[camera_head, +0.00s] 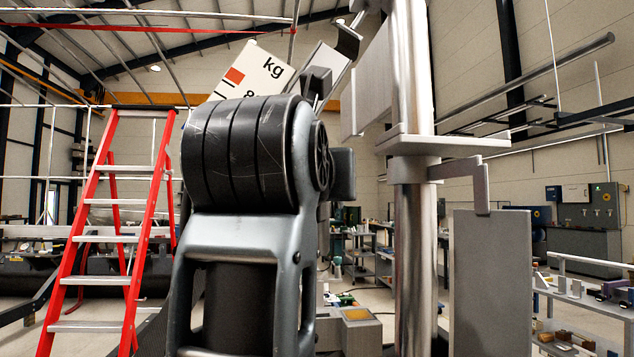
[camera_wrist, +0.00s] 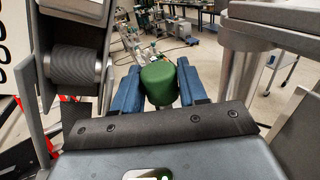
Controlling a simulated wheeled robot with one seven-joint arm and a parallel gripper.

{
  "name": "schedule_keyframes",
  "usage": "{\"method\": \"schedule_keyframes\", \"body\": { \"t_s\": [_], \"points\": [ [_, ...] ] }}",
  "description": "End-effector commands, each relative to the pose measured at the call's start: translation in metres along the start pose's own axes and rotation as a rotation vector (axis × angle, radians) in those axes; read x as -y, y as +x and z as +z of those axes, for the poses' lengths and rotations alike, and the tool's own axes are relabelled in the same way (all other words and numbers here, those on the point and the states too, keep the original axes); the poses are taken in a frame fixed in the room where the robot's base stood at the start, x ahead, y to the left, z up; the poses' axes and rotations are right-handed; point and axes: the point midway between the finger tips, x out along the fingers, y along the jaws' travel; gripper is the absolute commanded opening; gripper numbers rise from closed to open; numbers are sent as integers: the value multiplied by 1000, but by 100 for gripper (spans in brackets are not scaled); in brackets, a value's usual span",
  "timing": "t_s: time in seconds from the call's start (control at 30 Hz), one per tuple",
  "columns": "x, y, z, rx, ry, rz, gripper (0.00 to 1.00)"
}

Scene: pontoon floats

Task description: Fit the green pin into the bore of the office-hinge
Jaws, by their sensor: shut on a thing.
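The green pin (camera_wrist: 158,83) is between the two blue fingers of my gripper (camera_wrist: 160,86) in the wrist view. The gripper is shut on it, and the pin's rounded green end shows. I cannot make out the office-hinge or its bore for sure in either view. In the head view my dark grey arm fills the middle and hides much behind it. I cannot make out my gripper or the pin there.
A silver post (camera_head: 413,240) with grey brackets stands just right of my arm. A grey panel (camera_head: 491,285) is beside it. A white board marked kg (camera_head: 258,72) is behind the arm. A red ladder (camera_head: 103,230) stands left. Workbenches lie further back.

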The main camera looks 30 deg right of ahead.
Motion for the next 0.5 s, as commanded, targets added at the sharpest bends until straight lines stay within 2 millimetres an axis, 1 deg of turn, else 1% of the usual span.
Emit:
{"method": "schedule_keyframes", "body": {
  "t_s": [0.27,0.5],
  "points": [
    [0,-6,0,-4,0,4,8],
    [0,-5,-20,-4,0,3,8]
  ]
}}
